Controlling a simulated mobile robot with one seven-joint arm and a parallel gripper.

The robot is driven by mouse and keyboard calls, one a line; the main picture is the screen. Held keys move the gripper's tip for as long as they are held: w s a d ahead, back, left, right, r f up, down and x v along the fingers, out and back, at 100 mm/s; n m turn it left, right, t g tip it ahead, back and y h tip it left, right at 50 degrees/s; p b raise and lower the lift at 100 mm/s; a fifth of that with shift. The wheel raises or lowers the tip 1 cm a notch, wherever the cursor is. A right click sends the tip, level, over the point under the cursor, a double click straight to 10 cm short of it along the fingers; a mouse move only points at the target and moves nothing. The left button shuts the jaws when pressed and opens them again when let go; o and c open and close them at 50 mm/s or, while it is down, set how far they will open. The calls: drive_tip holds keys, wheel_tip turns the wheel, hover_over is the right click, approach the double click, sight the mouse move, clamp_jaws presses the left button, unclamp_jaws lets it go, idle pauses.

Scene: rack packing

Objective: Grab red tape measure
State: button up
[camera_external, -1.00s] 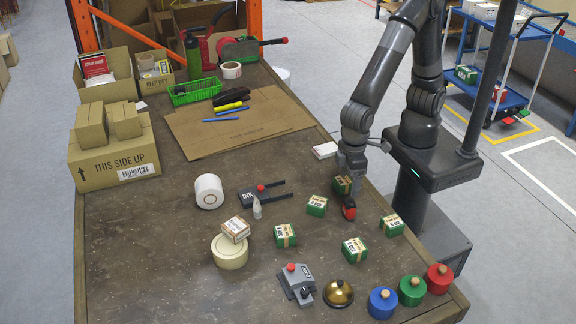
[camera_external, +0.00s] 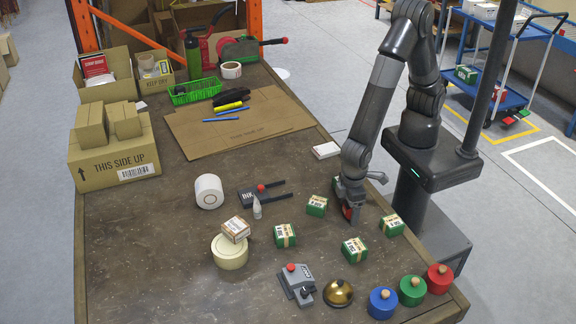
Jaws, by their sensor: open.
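The red tape measure (camera_external: 347,213) sits on the right side of the brown table (camera_external: 150,255), among small green boxes. Only part of its red body shows, because my gripper (camera_external: 350,201) is right over it. My gripper points down and is open, with its fingers at or around the tape measure. I cannot tell whether the fingers touch it.
A brass bell (camera_external: 339,293) and blue, green and red knobbed cylinders line the front edge.

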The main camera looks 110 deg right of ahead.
drive_tip(key=shift+f, duration=0.1)
drive_tip(key=shift+c, duration=0.2)
drive_tip(key=c, duration=1.1)
drive_tip(key=shift+c, duration=0.2)
